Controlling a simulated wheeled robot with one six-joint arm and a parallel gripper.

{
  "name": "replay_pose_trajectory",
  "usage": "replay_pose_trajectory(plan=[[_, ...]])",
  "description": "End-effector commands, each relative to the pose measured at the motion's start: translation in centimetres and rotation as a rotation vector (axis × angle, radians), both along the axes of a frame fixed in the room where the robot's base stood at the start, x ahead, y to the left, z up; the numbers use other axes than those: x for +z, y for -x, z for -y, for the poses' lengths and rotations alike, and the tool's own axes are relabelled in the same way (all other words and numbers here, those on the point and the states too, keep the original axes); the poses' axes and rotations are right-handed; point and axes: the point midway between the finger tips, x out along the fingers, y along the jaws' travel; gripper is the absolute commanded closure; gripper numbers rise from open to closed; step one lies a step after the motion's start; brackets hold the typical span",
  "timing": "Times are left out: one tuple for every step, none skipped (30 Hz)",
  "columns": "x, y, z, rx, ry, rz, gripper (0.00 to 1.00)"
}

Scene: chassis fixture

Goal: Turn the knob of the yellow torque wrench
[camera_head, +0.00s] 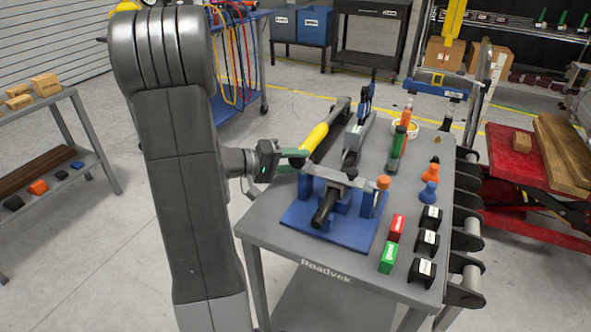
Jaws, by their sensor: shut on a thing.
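The yellow torque wrench (315,138) lies on the grey table, its black far end pointing up and right in the picture. My gripper (297,161) comes in from the left with green fingers. It is shut on the near end of the torque wrench, where the knob sits. The fingers hide most of the knob, so I cannot tell its turn angle.
A blue fixture (307,215) holding a dark cylinder (325,207) stands just in front of my gripper. A clamp-like tool (354,138), a green-and-orange bottle (397,148), small blocks and knobs crowd the table's right side. A red lift cart (505,165) stands at right.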

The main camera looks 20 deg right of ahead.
Motion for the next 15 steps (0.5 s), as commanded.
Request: replay_pose_trajectory(plan=[[-0.75, -0.07, -0.04, 0.002, 0.022, -0.023, 0.83], [-0.75, -0.08, -0.04, 0.002, 0.035, -0.039, 0.83], [-0.71, -0.07, -0.04, 0.002, 0.053, -0.060, 0.83], [-0.69, -0.07, -0.04, 0.002, 0.065, -0.076, 0.83], [-0.65, -0.04, -0.03, 0.001, 0.078, -0.089, 0.83], [-0.60, -0.04, -0.03, 0.001, 0.091, -0.107, 0.83], [-0.53, -0.04, -0.03, 0.001, 0.101, -0.118, 0.83], [-0.47, -0.04, -0.04, 0.001, 0.110, -0.128, 0.83], [-0.40, -0.05, -0.04, 0.001, 0.117, -0.138, 0.83], [-0.34, -0.04, -0.04, 0.001, 0.122, -0.145, 0.83], [-0.28, -0.04, -0.05, 0.000, 0.126, -0.149, 0.83], [-0.21, -0.02, -0.04, 0.000, 0.130, -0.153, 0.83], [-0.16, -0.02, -0.05, -0.001, 0.131, -0.155, 0.83], [-0.12, -0.01, -0.05, -0.001, 0.131, -0.156, 0.83], [-0.09, -0.02, -0.05, 0.000, 0.131, -0.157, 0.83]])
